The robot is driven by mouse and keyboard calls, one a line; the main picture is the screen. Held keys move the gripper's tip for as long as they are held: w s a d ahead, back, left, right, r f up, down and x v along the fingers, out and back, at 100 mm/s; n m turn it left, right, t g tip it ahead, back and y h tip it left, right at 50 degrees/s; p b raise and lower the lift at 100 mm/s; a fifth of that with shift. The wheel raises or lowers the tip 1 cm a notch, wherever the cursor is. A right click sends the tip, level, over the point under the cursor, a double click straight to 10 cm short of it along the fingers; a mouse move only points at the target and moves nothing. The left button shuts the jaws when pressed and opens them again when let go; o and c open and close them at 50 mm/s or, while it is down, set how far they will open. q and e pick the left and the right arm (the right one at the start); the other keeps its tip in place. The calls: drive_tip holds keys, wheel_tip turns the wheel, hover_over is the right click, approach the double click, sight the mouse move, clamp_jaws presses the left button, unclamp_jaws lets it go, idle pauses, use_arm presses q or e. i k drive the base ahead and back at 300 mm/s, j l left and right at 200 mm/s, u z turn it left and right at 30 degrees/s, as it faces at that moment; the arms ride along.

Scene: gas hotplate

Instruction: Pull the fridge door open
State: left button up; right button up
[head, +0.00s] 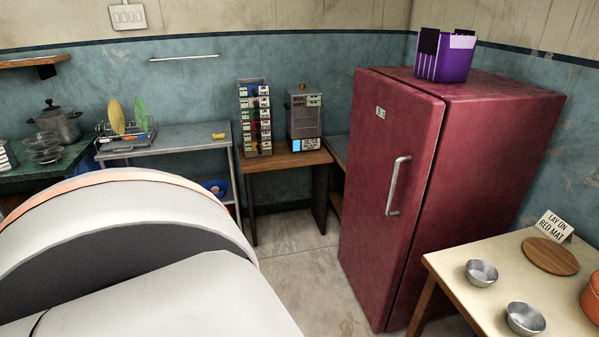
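The fridge (488,150) is a tall dark red cabinet at the right of centre in the head view. Its door (375,190) faces left of the picture and looks closed, with a dark seam along its edge. A pale vertical handle (394,186) is on the door, near the seam. A large white rounded part of my own body fills the lower left. Neither of my grippers shows, so nothing is seen touching the handle.
A purple box (455,58) stands on the fridge. A light table (460,264) with metal bowls (482,272) and a round wooden board (550,256) stands close at the lower right. A wooden table (283,160) with racks stands behind. Floor (300,265) is clear left of the fridge.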

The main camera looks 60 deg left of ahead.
sight(395, 127)
drive_tip(key=u, duration=1.35)
